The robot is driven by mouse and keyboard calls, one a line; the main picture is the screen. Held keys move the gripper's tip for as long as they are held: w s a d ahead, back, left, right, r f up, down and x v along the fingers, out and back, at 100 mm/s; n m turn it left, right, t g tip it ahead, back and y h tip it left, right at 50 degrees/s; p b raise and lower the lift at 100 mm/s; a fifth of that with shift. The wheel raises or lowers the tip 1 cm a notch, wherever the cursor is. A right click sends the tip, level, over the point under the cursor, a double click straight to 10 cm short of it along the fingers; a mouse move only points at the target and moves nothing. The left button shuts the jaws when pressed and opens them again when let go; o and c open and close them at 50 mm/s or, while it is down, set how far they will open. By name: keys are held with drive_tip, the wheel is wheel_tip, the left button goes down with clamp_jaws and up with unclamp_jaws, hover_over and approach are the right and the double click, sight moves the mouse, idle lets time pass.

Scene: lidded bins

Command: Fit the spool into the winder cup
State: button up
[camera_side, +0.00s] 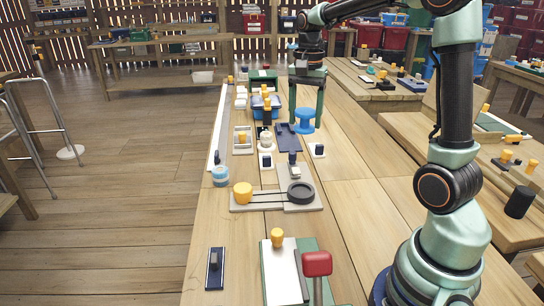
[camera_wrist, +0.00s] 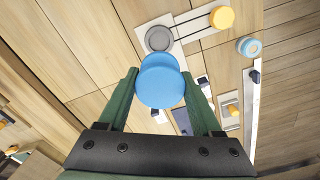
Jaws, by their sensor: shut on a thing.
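The blue spool (camera_side: 305,120) has two round flanges and a narrower waist. My gripper (camera_side: 306,112) is shut on it, one green finger at each side, and holds it seemingly above the bench. In the wrist view the spool (camera_wrist: 160,84) sits between my fingertips (camera_wrist: 158,78). The winder cup (camera_side: 301,192) is a dark round cup on the right end of a pale winder board (camera_side: 268,207), nearer the side camera than the spool. The spool's underside is hidden there.
A yellow knob (camera_side: 243,193) stands on the board's left end, with dark cords running to the cup. A light blue roll (camera_side: 220,176) stands behind it. Small dark blocks, a navy tray (camera_side: 288,140) and a blue bin (camera_side: 265,108) lie farther back.

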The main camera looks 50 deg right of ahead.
wheel_tip(320, 180, down, 20)
drive_tip(key=shift+d+r, duration=0.15)
idle(0.3)
drive_tip(key=o, duration=1.4)
wheel_tip(320, 180, up, 12)
drive_tip(key=shift+s+a+r+n+t, duration=0.95)
drive_tip(key=shift+s+a+r+n, duration=0.55)
drive_tip(key=shift+a+n, duration=0.95)
drive_tip(key=shift+s+a+r+n+t, duration=0.9)
drive_tip(key=shift+s+a+r+n, duration=0.65)
drive_tip(key=shift+a+n, duration=0.9)
drive_tip(key=shift+s+a+r+n+t, duration=0.95)
drive_tip(key=shift+s+a+r+n, duration=0.55)
drive_tip(key=shift+a+n, duration=0.95)
